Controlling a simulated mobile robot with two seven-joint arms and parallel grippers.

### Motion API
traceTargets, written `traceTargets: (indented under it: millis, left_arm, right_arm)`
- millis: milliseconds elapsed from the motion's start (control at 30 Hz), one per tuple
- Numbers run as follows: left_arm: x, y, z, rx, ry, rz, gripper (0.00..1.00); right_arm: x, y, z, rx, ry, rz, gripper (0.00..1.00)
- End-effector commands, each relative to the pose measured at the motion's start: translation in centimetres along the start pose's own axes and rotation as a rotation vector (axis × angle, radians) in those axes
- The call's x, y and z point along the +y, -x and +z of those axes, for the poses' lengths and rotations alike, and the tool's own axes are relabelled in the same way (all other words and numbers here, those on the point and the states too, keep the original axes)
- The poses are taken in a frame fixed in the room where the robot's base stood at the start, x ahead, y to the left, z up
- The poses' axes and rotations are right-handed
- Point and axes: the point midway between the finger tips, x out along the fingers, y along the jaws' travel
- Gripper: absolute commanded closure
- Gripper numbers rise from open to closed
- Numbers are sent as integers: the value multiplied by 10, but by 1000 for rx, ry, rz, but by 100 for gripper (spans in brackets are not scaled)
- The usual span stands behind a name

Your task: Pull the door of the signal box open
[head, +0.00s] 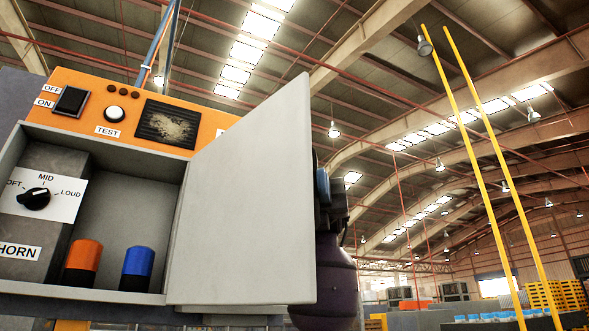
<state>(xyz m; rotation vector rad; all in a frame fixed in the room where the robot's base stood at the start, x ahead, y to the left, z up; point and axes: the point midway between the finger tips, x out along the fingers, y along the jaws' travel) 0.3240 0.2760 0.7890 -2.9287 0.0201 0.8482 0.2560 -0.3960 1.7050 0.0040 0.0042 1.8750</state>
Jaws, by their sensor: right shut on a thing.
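The signal box (105,148) fills the left of the head view, with an orange top panel and a grey open compartment below. Its grey door (248,205) stands swung well out on the right side of the compartment, so the inside shows. My right gripper (323,188) is behind the door's free edge, mostly hidden by it. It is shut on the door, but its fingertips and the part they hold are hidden. My left gripper is not in view.
Inside the box are a horn dial (37,199), an orange-capped cylinder (84,256) and a blue-capped one (138,261). The orange panel bears a switch (71,101) and a TEST button (114,114). Yellow poles (490,180) rise at the right.

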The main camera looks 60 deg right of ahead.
Motion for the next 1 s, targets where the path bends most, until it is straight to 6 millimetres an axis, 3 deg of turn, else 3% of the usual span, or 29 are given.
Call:
traceTargets:
  millis: [533, 567, 700, 1000]
  left_arm:
    - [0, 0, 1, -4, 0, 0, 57]
    - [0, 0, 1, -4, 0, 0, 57]
    - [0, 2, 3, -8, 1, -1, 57]
    - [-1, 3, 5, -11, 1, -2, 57]
  right_arm:
    - [3, 7, 0, 2, -1, 25, 100]
    - [3, 7, 0, 2, -1, 25, 78]
    - [3, 7, 0, 2, -2, 25, 57]
    - [3, 8, 0, 0, -2, 24, 56]
